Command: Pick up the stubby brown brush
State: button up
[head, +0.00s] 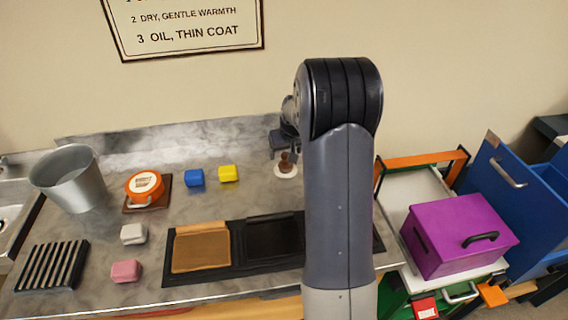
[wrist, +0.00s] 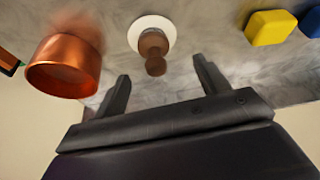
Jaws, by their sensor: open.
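The stubby brown brush (head: 286,161) stands on a round white base on the grey counter in the head view, partly below my gripper. In the wrist view the brush (wrist: 153,50) shows its brown knobbed handle pointing toward the gripper, with the white disc behind it. My gripper (wrist: 160,80) is open, its two dark fingers apart on either side of the handle's line. The handle's end lies near the gap between the fingertips, and nothing is held. In the head view my gripper (head: 283,142) is partly hidden by my arm.
A copper pot (wrist: 65,66) stands left of the brush in the wrist view. A yellow block (head: 228,173) and a blue block (head: 194,177) sit left of the brush. A metal bucket (head: 70,179) and a purple box (head: 458,235) are farther off.

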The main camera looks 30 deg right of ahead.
aim_at(286, 162)
jog(key=shift+w+d+f, duration=0.2)
jog(key=shift+d+f, duration=0.2)
jog(key=shift+f, duration=0.3)
jog(key=shift+p+x, duration=1.05)
jog(key=shift+x, duration=1.6)
jog(key=c, duration=1.1)
